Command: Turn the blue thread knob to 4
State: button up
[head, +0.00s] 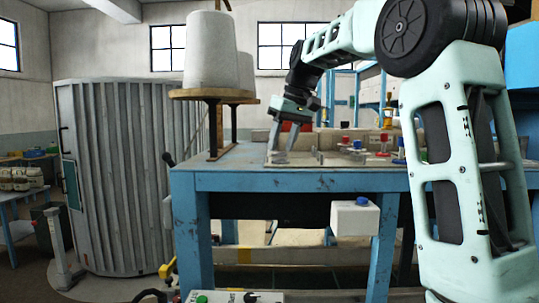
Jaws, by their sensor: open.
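In the head view, a small blue knob (399,142) stands on the right part of the blue worktable (290,181), close to my arm. Several red-topped knobs (383,138) stand to its left. Another blue knob or button (362,200) sits on top of a white box (354,218) at the table's front edge. I cannot tell which blue one is the thread knob, and no numbers are readable.
Large white thread cones (211,50) stand on a wooden-topped stand at the table's left. A grey corrugated cabinet (118,175) is at the left. A control panel (235,297) with a green button is at the bottom. Low pale blocks lie around the knobs.

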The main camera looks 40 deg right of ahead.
jog(key=shift+n, duration=0.3)
jog(key=shift+w+a+f, duration=0.1)
jog(key=shift+a+f, duration=0.35)
jog(key=shift+a, duration=0.25)
jog(key=shift+a+f, duration=0.4)
jog(key=shift+a, duration=0.25)
jog(key=shift+w+a+f, duration=0.1)
jog(key=shift+a+f, duration=0.35)
jog(key=shift+a, duration=0.25)
jog(key=s+a+f+n+g+b, duration=0.15)
jog(key=s+a+f, duration=0.35)
jog(key=a+f, duration=0.55)
jog(key=s+a+f+n+g+b, duration=0.1)
jog(key=s+a+f+n+b, duration=0.15)
jog(key=s+a+f, duration=0.7)
jog(key=s+a+f+n+b, duration=0.1)
jog(key=s+a+f, duration=0.3)
jog(key=s+f, duration=0.2)
jog(key=s+a+f+n+g+b, duration=0.1)
jog(key=s+a+f+n+b, duration=0.1)
jog(key=s+a+f, duration=0.3)
jog(key=s+f, duration=0.1)
jog(key=s, duration=0.3)
jog(key=shift+n+h, duration=0.3)
jog(key=shift+h, duration=0.1)
jog(key=shift+a, duration=0.1)
